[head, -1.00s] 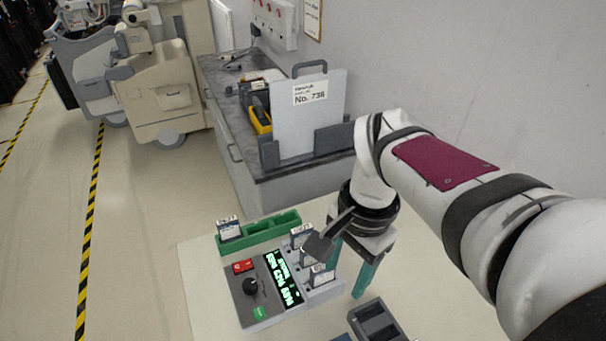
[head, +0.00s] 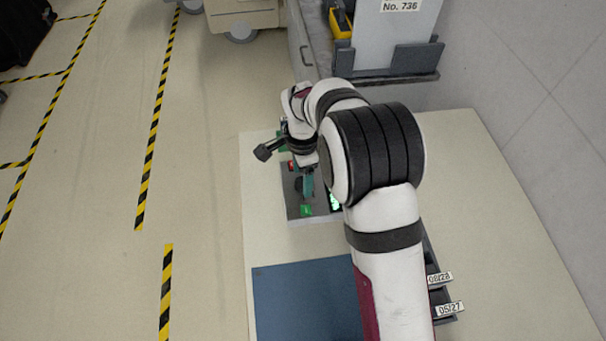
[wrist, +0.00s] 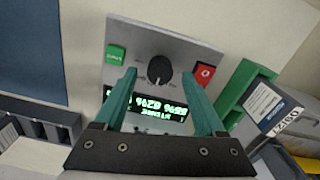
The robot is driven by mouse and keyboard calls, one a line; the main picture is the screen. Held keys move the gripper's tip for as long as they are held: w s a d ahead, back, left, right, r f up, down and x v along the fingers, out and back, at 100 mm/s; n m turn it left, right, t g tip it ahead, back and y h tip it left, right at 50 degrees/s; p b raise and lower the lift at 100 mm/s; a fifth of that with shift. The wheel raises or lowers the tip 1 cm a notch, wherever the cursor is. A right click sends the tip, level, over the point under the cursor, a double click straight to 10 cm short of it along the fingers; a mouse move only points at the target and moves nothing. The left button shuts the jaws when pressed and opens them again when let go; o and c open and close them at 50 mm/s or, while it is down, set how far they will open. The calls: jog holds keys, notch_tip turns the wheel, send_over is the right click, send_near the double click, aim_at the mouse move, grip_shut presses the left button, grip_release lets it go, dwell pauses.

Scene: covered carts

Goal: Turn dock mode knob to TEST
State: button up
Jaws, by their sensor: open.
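The dock panel (wrist: 190,48) is a grey plate with a black round knob (wrist: 159,70), a green button (wrist: 115,54), a red switch (wrist: 204,75) and a lit green display (wrist: 160,108). The knob's position labels are too small to read. My gripper (wrist: 159,72) is open, with a teal fingertip on either side of the knob in the wrist view. I cannot tell whether the fingers touch it. In the head view my arm hides much of the dock panel (head: 295,208); a teal finger shows close to the dark knob (head: 299,184).
A green holder (wrist: 238,88) with a labelled card module (wrist: 265,104) stands beside the panel. A blue mat (head: 305,295) and a dark rack with date labels (head: 440,300) lie nearer on the pale table (head: 500,230). A grey counter (head: 390,75) stands behind.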

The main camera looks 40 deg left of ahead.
jog(key=shift+f, duration=0.45)
grip_shut()
